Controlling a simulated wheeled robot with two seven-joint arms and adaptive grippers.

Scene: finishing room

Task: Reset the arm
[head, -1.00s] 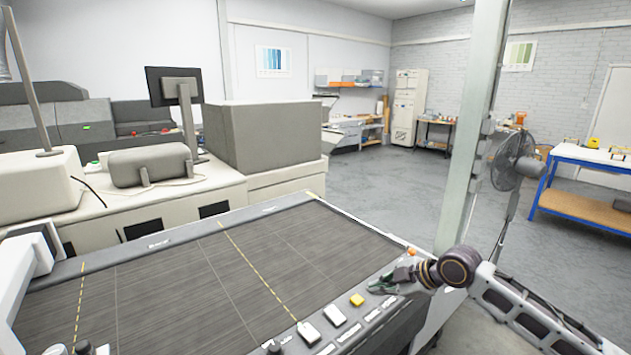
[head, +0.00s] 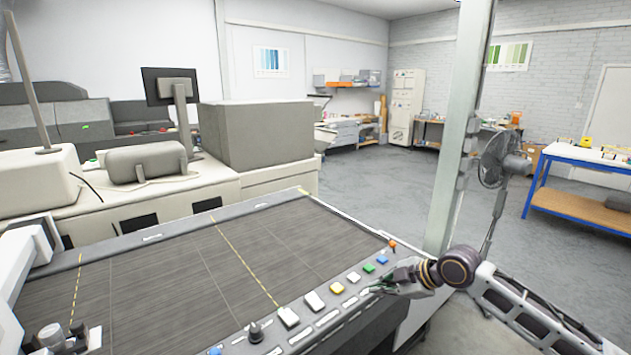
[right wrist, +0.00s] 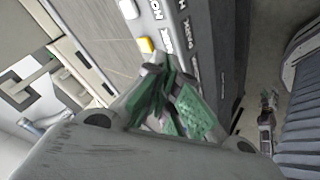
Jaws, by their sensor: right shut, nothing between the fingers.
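My right arm comes in from the lower right of the head view. Its gripper (head: 382,289) is at the right front edge of the cutting table's control strip, beside the coloured buttons. In the right wrist view, the green-padded fingers (right wrist: 172,105) are shut and empty, with the yellow button (right wrist: 146,45) just beyond them. In the head view, the yellow button (head: 337,288), green button (head: 369,268) and blue button (head: 382,260) sit in the strip. Whether the fingers touch the strip I cannot tell. My left gripper is not seen.
The dark cutting table (head: 180,275) fills the lower left. A pale pillar (head: 457,130) stands behind my right arm, with a black fan (head: 497,160) beside it. A blue-framed workbench (head: 585,185) is at the right. Grey floor (head: 375,190) is open beyond the table.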

